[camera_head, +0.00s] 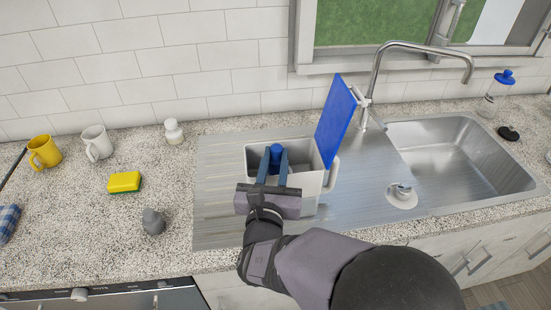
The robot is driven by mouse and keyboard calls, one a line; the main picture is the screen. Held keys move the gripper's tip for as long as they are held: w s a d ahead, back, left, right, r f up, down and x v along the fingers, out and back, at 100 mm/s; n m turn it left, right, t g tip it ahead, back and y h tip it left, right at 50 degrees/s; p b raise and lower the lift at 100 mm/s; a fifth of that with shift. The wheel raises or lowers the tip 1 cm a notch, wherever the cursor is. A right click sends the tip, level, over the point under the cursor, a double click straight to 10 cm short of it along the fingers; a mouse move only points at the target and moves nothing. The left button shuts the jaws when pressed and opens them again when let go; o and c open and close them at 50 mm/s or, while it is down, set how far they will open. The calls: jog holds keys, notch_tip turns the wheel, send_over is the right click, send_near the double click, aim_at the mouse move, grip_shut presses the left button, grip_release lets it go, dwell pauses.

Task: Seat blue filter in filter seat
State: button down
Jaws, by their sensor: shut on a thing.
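My gripper (272,168) reaches down over the open light-grey box (310,181), its fingers on either side of a blue filter (276,150). The gripper is shut on the blue filter. Only the filter's rounded top shows between the fingertips; its lower part is hidden by the gripper and box wall. The filter is at or inside the box opening, towards its left side. The filter seat cannot be made out inside the box. I cannot tell whether the filter touches anything below it.
The box's blue lid (336,121) stands raised at its right. The box rests on the metal drainboard (220,165) beside the sink (450,155) and tap (375,75). A yellow sponge (124,182), grey object (153,221), white bottle (174,131) and two mugs are on the left counter.

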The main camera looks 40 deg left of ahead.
aim_at(272, 180)
jog(key=shift+f, duration=0.15)
jog(key=c, duration=1.4)
grip_release()
jog(key=shift+f, duration=0.1)
jog(key=shift+c, duration=0.2)
jog(key=shift+s+d, duration=0.1)
jog(key=shift+s+d+f+b, duration=0.15)
jog(key=shift+s+b, duration=0.15)
jog(key=shift+s, duration=0.1)
jog(key=b+v, duration=0.1)
jog(key=v, duration=0.3)
jog(key=shift+s+d+b, duration=0.15)
jog(key=shift+s+b, duration=0.15)
jog(key=shift+b, duration=0.05)
jog(key=shift+s+d+r, duration=0.2)
jog(key=shift+s+d, duration=0.25)
jog(key=shift+s, duration=0.3)
